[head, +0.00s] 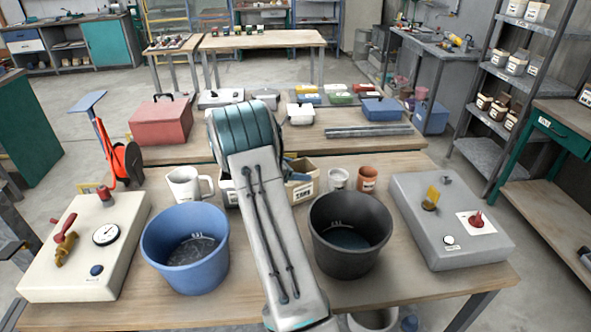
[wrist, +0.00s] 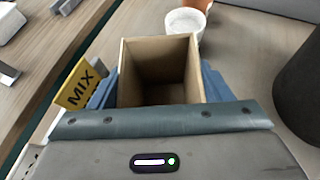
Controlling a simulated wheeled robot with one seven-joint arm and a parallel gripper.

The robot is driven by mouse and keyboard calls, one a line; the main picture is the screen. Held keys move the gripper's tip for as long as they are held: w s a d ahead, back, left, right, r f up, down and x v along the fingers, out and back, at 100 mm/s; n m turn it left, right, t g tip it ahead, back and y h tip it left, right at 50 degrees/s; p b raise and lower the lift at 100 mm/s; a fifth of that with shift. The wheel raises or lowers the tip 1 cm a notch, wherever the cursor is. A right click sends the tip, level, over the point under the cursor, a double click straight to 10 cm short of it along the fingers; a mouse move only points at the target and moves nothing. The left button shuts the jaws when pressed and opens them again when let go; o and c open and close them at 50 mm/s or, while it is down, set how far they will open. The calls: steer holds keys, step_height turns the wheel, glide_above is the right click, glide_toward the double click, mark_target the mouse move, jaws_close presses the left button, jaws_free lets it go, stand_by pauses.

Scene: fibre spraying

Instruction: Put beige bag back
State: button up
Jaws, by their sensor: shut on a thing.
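A beige bag (wrist: 165,75), stiff, box-like and open at the top, stands upright between the blue-grey fingers of my gripper (wrist: 160,88) in the wrist view. The fingers lie along its two sides, shut on it. Its inside looks empty. In the head view my own arm covers most of the gripper; a beige, labelled container (head: 303,188) shows just right of the arm and seems to be this bag. I cannot tell whether its bottom touches the table.
A white cup (head: 338,179) and a terracotta cup (head: 367,179) stand close to the right. A black bucket (head: 350,233), blue bucket (head: 185,248) and white jug (head: 187,184) stand on the table (head: 400,290). A yellow MIX label (wrist: 80,85) is beside one finger.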

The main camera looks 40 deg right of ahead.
steer(key=o, duration=1.7)
steer(key=shift+o, duration=0.2)
steer(key=shift+r, duration=0.1)
steer(key=b+v, duration=0.2)
steer(key=v, duration=1)
steer(key=s+a+r+m+t+y, duration=0.2)
steer(key=s+a+m+y, duration=0.4)
steer(key=s+a, duration=0.6)
steer(key=s+a+r+m+t+y, duration=0.3)
steer(key=s+a+m+y, duration=0.3)
steer(key=s, duration=1.1)
steer(key=a+m, duration=0.4)
steer(key=a, duration=0.2)
steer(key=shift+s, duration=0.15)
steer(key=shift+a, duration=0.1)
